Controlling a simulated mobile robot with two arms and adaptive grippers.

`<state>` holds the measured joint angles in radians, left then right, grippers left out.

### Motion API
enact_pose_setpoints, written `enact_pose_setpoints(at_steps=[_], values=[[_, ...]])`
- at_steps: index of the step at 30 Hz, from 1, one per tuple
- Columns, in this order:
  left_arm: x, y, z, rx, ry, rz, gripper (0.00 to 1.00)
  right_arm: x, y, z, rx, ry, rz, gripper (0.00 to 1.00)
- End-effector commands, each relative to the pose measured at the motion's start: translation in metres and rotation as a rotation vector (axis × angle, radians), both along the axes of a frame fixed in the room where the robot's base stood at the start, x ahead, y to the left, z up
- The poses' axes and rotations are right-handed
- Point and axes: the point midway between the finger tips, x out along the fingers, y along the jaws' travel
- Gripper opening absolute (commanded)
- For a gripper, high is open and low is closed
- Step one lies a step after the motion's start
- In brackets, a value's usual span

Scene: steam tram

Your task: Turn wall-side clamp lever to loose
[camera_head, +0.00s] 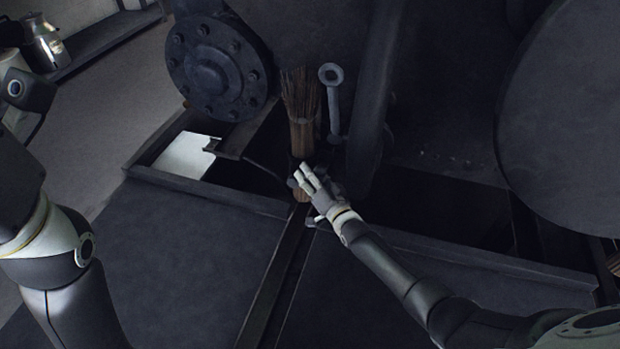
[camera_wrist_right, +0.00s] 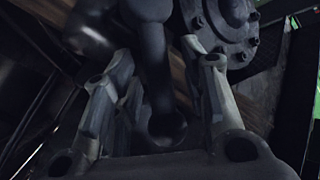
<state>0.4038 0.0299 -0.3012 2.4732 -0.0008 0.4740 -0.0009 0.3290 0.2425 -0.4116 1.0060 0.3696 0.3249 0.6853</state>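A thin dark lever (camera_head: 262,170) runs from a bracket under the bolted flange toward my right gripper (camera_head: 303,179). Its dark rounded end is at the fingertips. In the right wrist view a dark bar with a rounded end (camera_wrist_right: 167,125), which looks like this lever, lies between the fingers of my right gripper (camera_wrist_right: 165,64). The fingers stand apart on either side of it, with gaps showing, so the gripper looks open around it. Contact cannot be told. The head view does not show which lever is wall-side. My left arm is at the left, its gripper out of view.
A bolted round flange (camera_head: 215,70), a straw broom (camera_head: 302,105) and a ring-ended grey bar (camera_head: 333,100) stand close behind the right hand. A thick dark pipe (camera_head: 372,100) is just right. A white sheet (camera_head: 186,156) lies left. Dark floor plates (camera_head: 180,255) are clear in front.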

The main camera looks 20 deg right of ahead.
Motion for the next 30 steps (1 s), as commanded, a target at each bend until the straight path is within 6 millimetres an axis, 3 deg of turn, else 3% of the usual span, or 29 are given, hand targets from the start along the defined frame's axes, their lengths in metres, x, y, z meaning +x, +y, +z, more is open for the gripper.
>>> enact_pose_setpoints(at_steps=[11,20,30], values=[[-0.0026,-0.0002,0.0044,0.0,-0.01,0.0,0.4,0.0039,0.0012,0.0002,0.0,0.001,0.001,0.4],[-0.0028,-0.0002,0.0042,0.0,-0.01,-0.001,0.4,0.0037,0.0013,0.0002,0.0,0.001,0.001,0.01],[-0.0025,-0.0001,0.0046,0.0,-0.009,-0.001,0.4,0.0041,0.0006,0.0021,-0.002,-0.003,-0.001,0.0]])
